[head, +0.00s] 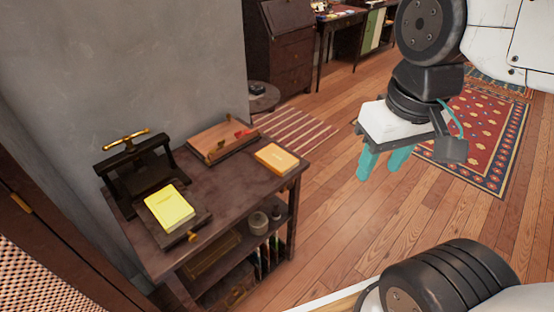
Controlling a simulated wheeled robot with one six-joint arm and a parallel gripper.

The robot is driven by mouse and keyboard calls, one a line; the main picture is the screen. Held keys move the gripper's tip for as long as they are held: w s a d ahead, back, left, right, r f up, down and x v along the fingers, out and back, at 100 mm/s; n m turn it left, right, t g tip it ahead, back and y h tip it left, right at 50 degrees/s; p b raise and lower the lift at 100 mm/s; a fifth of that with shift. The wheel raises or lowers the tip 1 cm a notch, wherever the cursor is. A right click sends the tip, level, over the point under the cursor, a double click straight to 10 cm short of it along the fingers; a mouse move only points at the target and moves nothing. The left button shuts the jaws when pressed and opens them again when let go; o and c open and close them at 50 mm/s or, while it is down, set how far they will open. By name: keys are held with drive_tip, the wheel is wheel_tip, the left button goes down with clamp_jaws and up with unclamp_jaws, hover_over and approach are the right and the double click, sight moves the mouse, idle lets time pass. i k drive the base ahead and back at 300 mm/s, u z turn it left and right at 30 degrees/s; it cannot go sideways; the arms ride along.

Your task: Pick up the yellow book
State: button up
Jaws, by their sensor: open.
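A bright yellow book (170,208) lies on the dark press at the left front of the wooden table (230,190). It lies flat with its cover up. A second, orange-yellow book (276,158) lies flat near the table's right back corner. My gripper (382,163) has teal fingers and hangs over the floor to the right of the table, apart from both books. Its fingers are open with nothing visible between them.
A black press with a brass handle (126,139) stands behind the yellow book. A wooden board or frame (221,139) lies at the table's back. The lower shelf holds jars (257,223) and other items. A grey wall (130,60) rises behind. Wood floor (330,225) lies open to the right.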

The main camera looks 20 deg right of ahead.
sight(170, 209)
drive_tip(key=z, duration=2.65)
drive_tip(key=k, duration=1.65)
drive_tip(key=u, duration=1.3)
